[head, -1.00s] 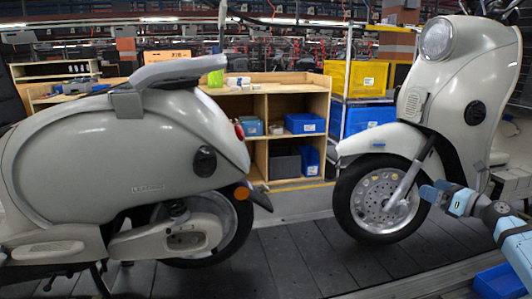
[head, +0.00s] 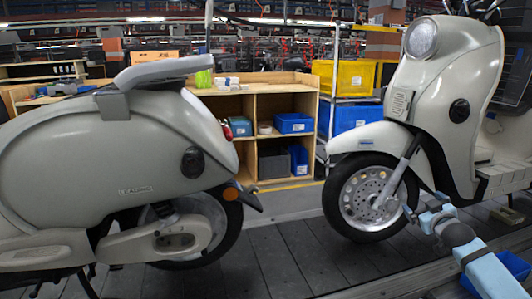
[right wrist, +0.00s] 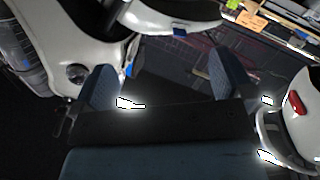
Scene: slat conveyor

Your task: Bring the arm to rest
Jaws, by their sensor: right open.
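My right gripper (head: 424,212) shows at the lower right in the head view, in front of the front wheel (head: 368,200) of the right scooter (head: 455,100). Its arm comes in from the lower right corner. In the right wrist view, the two dark fingers of this gripper (right wrist: 162,80) stand wide apart with nothing between them. In the head view I cannot tell the exact gap between the gripper and the wheel. My left gripper is not in view.
A second pale scooter (head: 110,160) fills the left side on the dark slat conveyor (head: 270,262). A wooden shelf (head: 255,103) with blue bins (head: 294,123) stands behind. A yellow crate (head: 343,75) is beside it. A blue bin (head: 516,264) sits near my right arm.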

